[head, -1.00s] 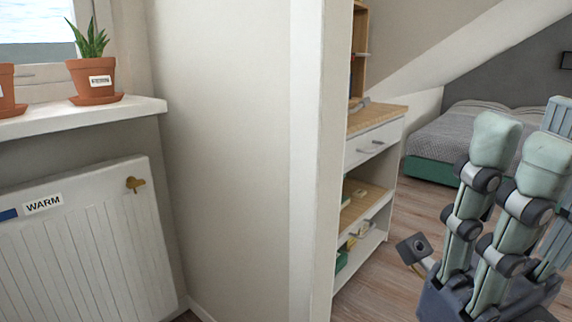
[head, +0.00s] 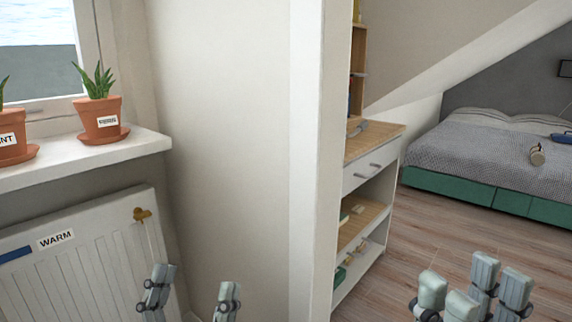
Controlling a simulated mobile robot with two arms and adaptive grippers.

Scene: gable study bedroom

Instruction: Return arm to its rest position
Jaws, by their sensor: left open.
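My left gripper (head: 193,294) shows at the bottom left of the head view, in front of the lower radiator and the wall. Its grey fingers point up and stand apart, with nothing between them. My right gripper (head: 472,288) shows at the bottom right, above the wooden floor in the picture. Several of its pale green and grey fingertips point up. I see no object in it, but its lower part is cut off by the frame and I cannot tell how far it is open. Both arms are out of the picture below.
A white radiator (head: 85,265) labelled WARM stands under a sill (head: 90,162) with potted plants (head: 101,115). A wall edge (head: 315,160) divides the view. Beyond it are a shelf cabinet (head: 374,165) and a bed (head: 480,150). The floor (head: 420,240) between them is clear.

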